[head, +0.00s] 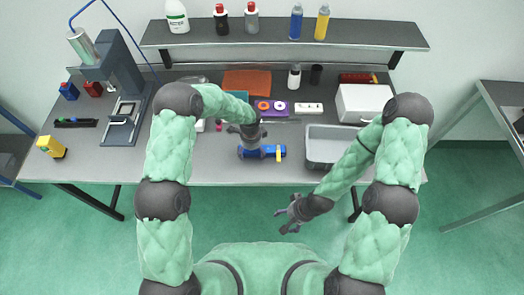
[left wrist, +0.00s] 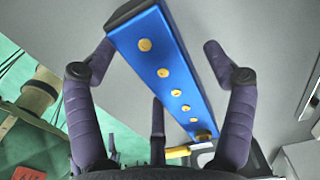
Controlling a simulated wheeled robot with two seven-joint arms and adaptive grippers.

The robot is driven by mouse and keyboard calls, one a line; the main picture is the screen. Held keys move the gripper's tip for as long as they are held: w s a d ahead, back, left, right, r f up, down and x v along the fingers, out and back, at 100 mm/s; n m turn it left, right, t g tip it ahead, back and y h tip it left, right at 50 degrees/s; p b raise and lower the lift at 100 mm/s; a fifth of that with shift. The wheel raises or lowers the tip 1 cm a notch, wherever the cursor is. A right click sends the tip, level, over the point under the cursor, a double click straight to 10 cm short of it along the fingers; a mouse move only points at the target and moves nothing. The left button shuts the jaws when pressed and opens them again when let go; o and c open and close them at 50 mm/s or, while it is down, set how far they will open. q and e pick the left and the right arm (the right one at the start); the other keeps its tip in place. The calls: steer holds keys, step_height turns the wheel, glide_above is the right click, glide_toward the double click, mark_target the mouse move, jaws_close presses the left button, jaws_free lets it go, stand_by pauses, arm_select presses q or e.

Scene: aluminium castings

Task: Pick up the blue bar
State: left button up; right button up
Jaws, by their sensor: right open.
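The blue bar (head: 262,152) lies on the grey workbench near its front edge, right of the middle of the bench. In the left wrist view the bar (left wrist: 163,75) shows a row of several gold studs on its face and runs at a slant. My left gripper (head: 252,142) is directly over the bar and hides part of it. Its fingers (left wrist: 158,80) are spread, with the bar between them; I cannot tell whether any finger touches it. My right gripper (head: 290,214) is open and empty, in front of the bench over the green floor.
A grey bin (head: 325,158) stands right of the bar, with a white box (head: 362,102) behind it. A purple block with orange rings (head: 270,107) and a white strip (head: 308,108) lie behind the bar. A shelf (head: 290,37) with bottles runs along the back.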

arm_select(q)
steer(key=c, duration=1)
steer(key=shift+c, duration=0.2)
steer(key=shift+r, duration=0.15)
steer(key=shift+r, duration=0.2)
step_height(320, 180, up, 2)
steer(key=shift+w+r, duration=0.1)
steer(key=s+d+r, duration=0.1)
steer(key=s+r, duration=0.9)
steer(key=s, duration=0.4)
steer(key=shift+b, duration=0.45)
